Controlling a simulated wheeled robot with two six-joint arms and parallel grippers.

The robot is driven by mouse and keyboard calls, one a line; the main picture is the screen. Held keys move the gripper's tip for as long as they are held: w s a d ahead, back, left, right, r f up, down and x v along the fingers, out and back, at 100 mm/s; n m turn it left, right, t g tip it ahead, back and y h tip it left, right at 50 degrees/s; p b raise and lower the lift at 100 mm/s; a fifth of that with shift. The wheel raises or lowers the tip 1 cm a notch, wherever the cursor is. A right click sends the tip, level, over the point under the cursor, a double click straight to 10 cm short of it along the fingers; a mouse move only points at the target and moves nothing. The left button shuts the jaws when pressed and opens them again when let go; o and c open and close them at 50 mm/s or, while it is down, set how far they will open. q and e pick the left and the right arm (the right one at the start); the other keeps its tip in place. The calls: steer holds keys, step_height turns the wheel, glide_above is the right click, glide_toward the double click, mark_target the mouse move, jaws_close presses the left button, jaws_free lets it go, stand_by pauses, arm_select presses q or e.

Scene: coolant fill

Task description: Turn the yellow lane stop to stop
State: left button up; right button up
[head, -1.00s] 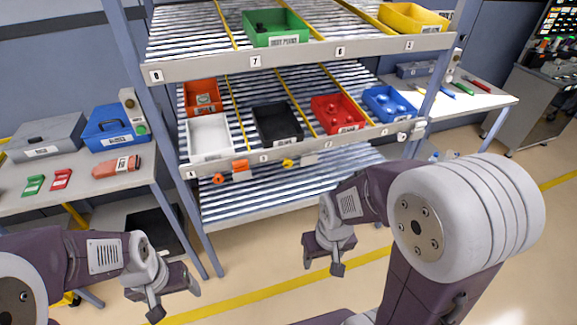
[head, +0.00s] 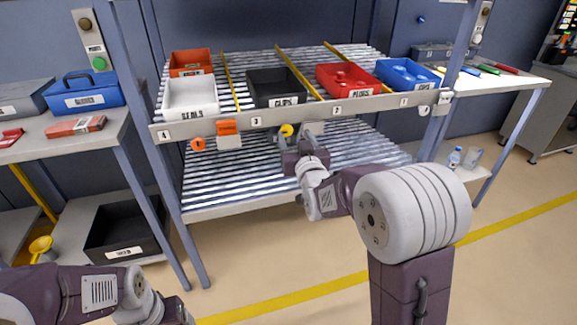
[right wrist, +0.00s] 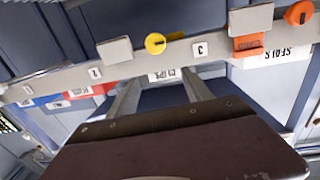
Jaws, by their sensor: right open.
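The yellow lane stop (head: 287,130) is a small round knob on the front rail of the middle shelf, between labels 3 and 2. It also shows in the right wrist view (right wrist: 155,43), with a pale plate beside it. My right gripper (head: 306,140) is open and just below the rail, close to the knob but not around it. In the right wrist view its two fingers (right wrist: 160,90) stand apart with nothing between them, and the knob lies beyond their tips. My left gripper (head: 178,312) is low at the bottom edge, partly cut off; its jaws are unclear.
White (head: 190,97), black (head: 276,88), red (head: 346,79) and blue (head: 407,74) bins stand above. A lower roller shelf (head: 235,180) lies under my right gripper.

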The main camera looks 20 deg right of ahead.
mark_target(287, 130)
arm_select(q)
step_height(287, 130, down, 3)
steer(key=shift+b, duration=0.5)
arm_select(e)
step_height(287, 130, down, 4)
steer(key=shift+r, duration=0.2)
steer(key=w+b, duration=0.1)
steer(key=w, duration=0.8)
steer(key=shift+d, duration=0.2)
arm_select(q)
steer(key=shift+f, duration=0.65)
arm_select(e)
jaws_close()
